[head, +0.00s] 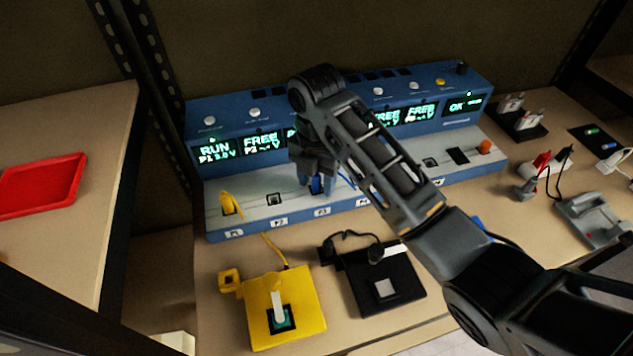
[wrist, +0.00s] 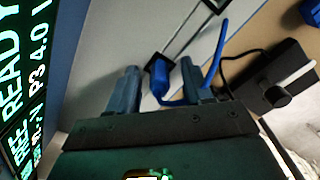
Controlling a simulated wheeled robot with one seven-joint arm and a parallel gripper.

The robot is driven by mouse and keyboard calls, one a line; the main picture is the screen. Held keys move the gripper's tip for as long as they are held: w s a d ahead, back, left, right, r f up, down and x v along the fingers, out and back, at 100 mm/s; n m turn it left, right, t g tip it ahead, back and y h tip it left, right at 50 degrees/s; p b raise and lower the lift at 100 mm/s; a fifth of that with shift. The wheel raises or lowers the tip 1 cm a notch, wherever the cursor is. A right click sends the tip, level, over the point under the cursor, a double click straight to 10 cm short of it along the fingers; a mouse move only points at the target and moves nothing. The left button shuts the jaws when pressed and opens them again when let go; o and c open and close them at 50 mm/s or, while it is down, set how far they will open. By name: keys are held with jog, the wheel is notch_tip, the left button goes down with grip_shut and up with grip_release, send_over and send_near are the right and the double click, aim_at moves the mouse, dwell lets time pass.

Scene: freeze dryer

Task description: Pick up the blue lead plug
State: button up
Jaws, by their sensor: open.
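The blue lead plug (head: 317,185) stands at the station's sloped front panel near the label that reads P3, partly hidden by my gripper (head: 316,178) in the head view. In the wrist view the plug (wrist: 158,75) lies between the two spread fingers of my gripper (wrist: 157,70), with a gap visible on each side. My gripper is open. The plug's blue lead (wrist: 218,55) loops from its lower end, passes by the right finger and runs upward. How the plug meets its socket is hard to see.
A blue-and-white station (head: 340,205) has lit displays and several sockets. A yellow plug (head: 231,204) stands at its left end. A yellow box (head: 285,306) and a black box (head: 379,280) sit in front. A red tray (head: 42,186) lies on the left table. Black posts flank the bench.

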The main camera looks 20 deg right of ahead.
aim_at(316, 176)
jog(key=shift+c, duration=0.3)
grip_shut()
dwell(0.3)
jog(key=shift+r, duration=0.45)
notch_tip(316, 176, up, 3)
jog(key=shift+r, duration=0.1)
jog(key=s+d+r+p, duration=0.5)
jog(key=d+r, duration=0.2)
jog(key=d, duration=0.3)
jog(key=shift+d+p, duration=0.25)
jog(key=shift+p, duration=0.1)
